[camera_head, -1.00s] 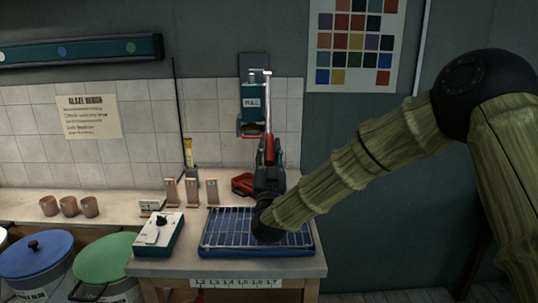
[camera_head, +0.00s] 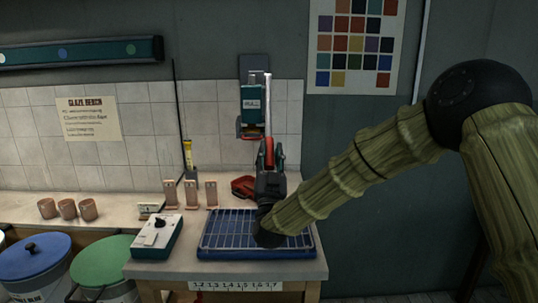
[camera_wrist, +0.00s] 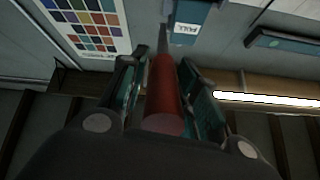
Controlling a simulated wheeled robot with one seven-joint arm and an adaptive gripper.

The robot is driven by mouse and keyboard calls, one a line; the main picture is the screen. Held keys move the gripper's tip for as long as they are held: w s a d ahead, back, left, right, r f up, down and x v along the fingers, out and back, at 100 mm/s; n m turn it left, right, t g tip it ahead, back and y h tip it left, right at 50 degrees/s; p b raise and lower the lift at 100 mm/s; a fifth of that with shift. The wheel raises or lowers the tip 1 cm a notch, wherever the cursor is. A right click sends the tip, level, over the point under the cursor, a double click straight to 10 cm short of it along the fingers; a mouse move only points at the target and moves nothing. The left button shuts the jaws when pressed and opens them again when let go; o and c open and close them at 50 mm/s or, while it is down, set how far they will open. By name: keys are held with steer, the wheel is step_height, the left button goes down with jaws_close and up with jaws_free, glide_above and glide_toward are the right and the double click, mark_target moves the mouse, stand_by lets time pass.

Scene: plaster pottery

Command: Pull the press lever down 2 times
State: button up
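The press lever is a pale metal rod with a red handle (camera_head: 269,149), hanging in front of the teal press box (camera_head: 252,103) on the wall. In the wrist view the red handle (camera_wrist: 165,100) runs lengthwise between my fingers, its rod pointing up the picture toward the labelled box (camera_wrist: 187,22). My gripper (camera_head: 268,160) is around the handle from below, above the rack. The exact contact is partly hidden.
A blue tray with a wire rack (camera_head: 215,238) lies on the bench under my gripper. A control box with a knob (camera_head: 155,236), small stands (camera_head: 190,194) and a red object (camera_head: 243,187) are nearby. Cups (camera_head: 68,209) stand left. Space right of the bench is open.

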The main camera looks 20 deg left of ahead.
steer(key=v, duration=1.2)
steer(key=shift+s+a+r, duration=0.1)
